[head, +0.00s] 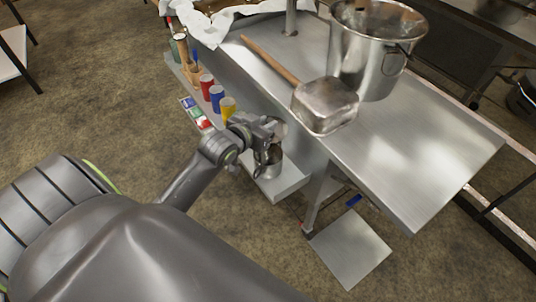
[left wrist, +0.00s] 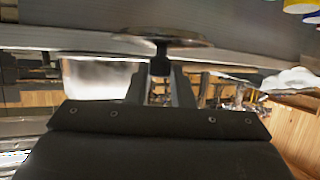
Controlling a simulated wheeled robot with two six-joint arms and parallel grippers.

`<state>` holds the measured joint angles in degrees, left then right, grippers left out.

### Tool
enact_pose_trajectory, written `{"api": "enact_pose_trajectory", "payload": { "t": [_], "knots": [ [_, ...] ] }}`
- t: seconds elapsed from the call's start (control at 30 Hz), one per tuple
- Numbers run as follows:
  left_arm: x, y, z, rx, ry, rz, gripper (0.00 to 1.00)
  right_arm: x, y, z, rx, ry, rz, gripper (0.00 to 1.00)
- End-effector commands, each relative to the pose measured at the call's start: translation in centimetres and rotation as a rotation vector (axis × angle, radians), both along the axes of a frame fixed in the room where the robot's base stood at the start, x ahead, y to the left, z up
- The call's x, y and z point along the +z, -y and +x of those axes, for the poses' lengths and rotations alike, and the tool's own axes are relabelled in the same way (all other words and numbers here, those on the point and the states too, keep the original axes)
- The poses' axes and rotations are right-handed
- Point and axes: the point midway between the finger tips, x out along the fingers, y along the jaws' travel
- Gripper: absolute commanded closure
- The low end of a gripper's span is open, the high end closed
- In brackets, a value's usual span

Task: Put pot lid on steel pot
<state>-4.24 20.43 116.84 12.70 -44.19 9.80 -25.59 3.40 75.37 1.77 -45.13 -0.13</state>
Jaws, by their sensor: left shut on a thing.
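My left gripper (head: 268,133) is above the low side shelf and shut on the dark knob of the pot lid. In the left wrist view the gripper (left wrist: 161,82) has its fingers around the knob (left wrist: 160,63), and the lid (left wrist: 172,36) shows as a thin round disc beyond the fingertips. In the head view the lid (head: 281,128) is partly hidden by the gripper and looks steeply tilted. The small steel pot (head: 268,163) stands on the shelf, just below the gripper; the gripper partly hides it. I cannot tell whether lid and pot touch. My right gripper is not in view.
A large steel bucket (head: 362,58) and a long-handled steel scoop (head: 325,106) stand on the metal table (head: 418,150). Red, blue and yellow cups (head: 217,97) line the narrow shelf (head: 284,185). A white cloth (head: 212,24) lies at the back.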

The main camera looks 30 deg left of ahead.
Motion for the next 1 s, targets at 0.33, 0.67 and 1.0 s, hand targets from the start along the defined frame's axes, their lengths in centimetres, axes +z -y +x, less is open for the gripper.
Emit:
{"api": "enact_pose_trajectory", "payload": {
  "t": [0.33,0.67,1.0],
  "knots": [
    [-4.5,-0.9,0.5,0.030,0.002,0.006,1.00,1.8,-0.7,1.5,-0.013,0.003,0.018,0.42],
    [-7.4,-0.9,0.5,0.028,0.005,0.007,1.00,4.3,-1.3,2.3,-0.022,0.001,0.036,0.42],
    [-10.9,-0.9,0.5,0.027,0.002,0.007,1.00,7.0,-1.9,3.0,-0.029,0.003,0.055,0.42]
  ]
}}
